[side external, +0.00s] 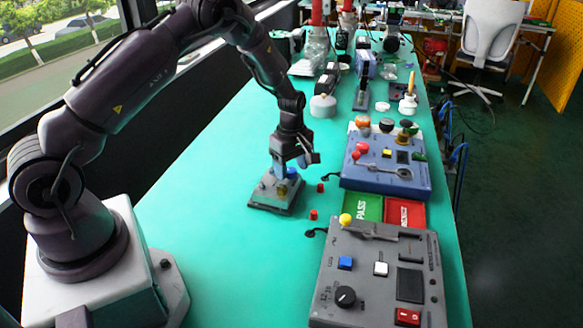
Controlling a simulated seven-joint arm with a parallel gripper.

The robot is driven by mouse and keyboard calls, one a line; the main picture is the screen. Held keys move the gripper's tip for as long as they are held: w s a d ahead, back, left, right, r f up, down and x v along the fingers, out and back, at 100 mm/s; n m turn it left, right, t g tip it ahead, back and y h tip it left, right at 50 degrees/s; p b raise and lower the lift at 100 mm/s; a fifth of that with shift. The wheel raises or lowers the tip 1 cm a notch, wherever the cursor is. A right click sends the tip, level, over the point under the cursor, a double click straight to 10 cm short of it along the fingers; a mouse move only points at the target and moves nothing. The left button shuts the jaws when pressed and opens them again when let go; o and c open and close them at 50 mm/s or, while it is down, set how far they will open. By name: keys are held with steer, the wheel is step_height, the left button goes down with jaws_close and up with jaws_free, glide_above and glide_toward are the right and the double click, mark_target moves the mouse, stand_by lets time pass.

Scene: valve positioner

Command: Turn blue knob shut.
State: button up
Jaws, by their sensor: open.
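The valve positioner (272,196) is a small dark-based box on the green table, left of the two larger panels. A blue knob (292,172) shows on its top at the far right side, partly hidden by my gripper. My gripper (293,164) is open, pointing down at the blue knob from just above. One finger is on the left of the knob and the other stands out to the right. I cannot tell whether either finger touches the knob.
A grey control panel (386,262) and a blue control panel (380,175) stand to the right. Green PASS (362,206) and red (405,213) trays lie between them. Small red pieces (314,215) lie near the positioner. The table (222,248) is clear in front of it.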

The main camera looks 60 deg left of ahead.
steer(key=shift+f, duration=0.35)
steer(key=c, duration=0.9)
